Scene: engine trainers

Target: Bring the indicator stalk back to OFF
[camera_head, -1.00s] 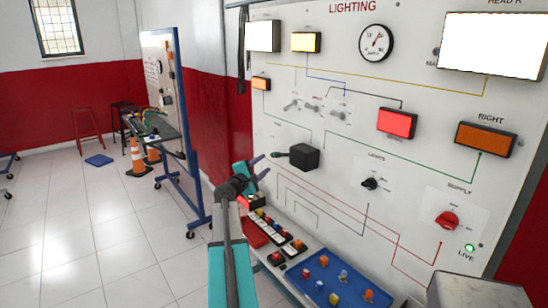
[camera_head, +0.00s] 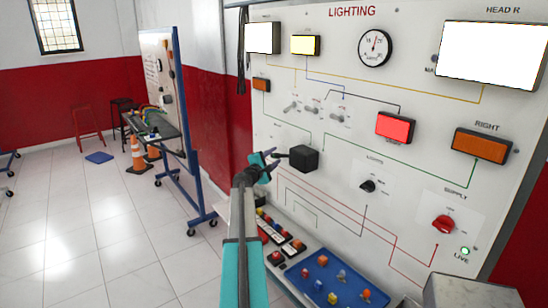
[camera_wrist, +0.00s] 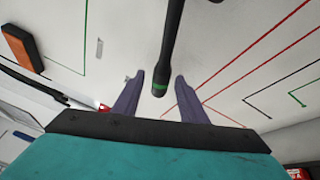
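The indicator stalk (camera_head: 283,155) is a thin dark lever reaching left from a black box (camera_head: 305,158) on the white lighting panel. My gripper (camera_head: 270,161) is at the stalk's free end. In the wrist view my gripper (camera_wrist: 160,80) is open, with its two purple fingers on either side of the tip and gaps visible on both sides. The stalk's OFF marking is not readable.
The panel carries a lights knob (camera_head: 368,186), a red supply knob (camera_head: 443,224) and lit lamps, including a red one (camera_head: 397,127). A blue tray (camera_head: 330,272) of small parts sits on the ledge below.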

